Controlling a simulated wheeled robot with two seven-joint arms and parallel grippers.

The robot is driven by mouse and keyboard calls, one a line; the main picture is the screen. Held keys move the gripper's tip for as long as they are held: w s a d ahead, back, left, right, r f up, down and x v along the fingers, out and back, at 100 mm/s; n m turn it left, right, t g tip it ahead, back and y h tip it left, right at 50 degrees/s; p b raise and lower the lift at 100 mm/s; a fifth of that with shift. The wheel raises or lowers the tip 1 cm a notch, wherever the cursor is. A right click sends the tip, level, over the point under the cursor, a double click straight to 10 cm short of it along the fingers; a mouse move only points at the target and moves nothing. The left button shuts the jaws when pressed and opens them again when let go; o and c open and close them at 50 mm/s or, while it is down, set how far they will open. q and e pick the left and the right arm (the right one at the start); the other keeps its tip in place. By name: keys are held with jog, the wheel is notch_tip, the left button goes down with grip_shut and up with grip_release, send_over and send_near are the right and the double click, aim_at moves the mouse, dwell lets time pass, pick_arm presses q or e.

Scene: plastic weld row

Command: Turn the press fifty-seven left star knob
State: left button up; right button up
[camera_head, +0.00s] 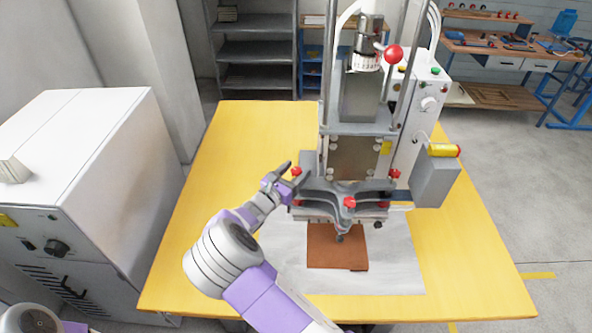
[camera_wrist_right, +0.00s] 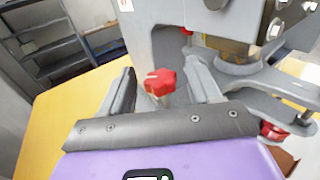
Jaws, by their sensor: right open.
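The press (camera_head: 362,150) stands on the yellow table, with a red star knob (camera_head: 296,171) on the left side of its head. In the right wrist view the red star knob (camera_wrist_right: 160,82) stands between two grey fingers. My right gripper (camera_head: 291,172) is open at this knob, one finger on each side. A gap shows between the knob and each finger in the wrist view (camera_wrist_right: 160,72), so it is not clamped. The knob's lower stem is partly hidden by the gripper body. My left gripper is out of view.
Other red knobs sit at the front (camera_head: 349,202) and right (camera_head: 394,174) of the press head. A brown sheet (camera_head: 335,252) lies under the head on a pale mat (camera_head: 397,262). A grey box (camera_head: 436,180) hangs at right. The yellow table (camera_head: 235,135) is clear at left.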

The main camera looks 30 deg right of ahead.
jog(key=shift+w+d, duration=0.25)
jog(key=shift+d, duration=0.25)
jog(key=shift+c, duration=0.2)
jog(key=c, duration=0.9)
jog(key=shift+r+m+g+h+p, duration=0.1)
jog(key=shift+m+g+h+p, duration=0.2)
jog(key=shift+m+g+p, duration=0.5)
jog(key=shift+m+g+h+p, duration=0.3)
jog(key=shift+m+g+p, duration=0.15)
jog(key=shift+g, duration=0.65)
jog(key=shift+m+g, duration=0.45)
jog(key=shift+g, duration=0.15)
jog(key=g, duration=0.1)
jog(key=m+g, duration=0.1)
jog(key=shift+f+m+g, duration=0.2)
jog(key=shift+m+g, duration=0.1)
jog(key=shift+m+g+b, duration=0.8)
jog(key=shift+m+g, duration=0.4)
jog(key=shift+g, duration=0.7)
jog(key=shift+m+g, duration=0.4)
jog(key=shift+g, duration=0.2)
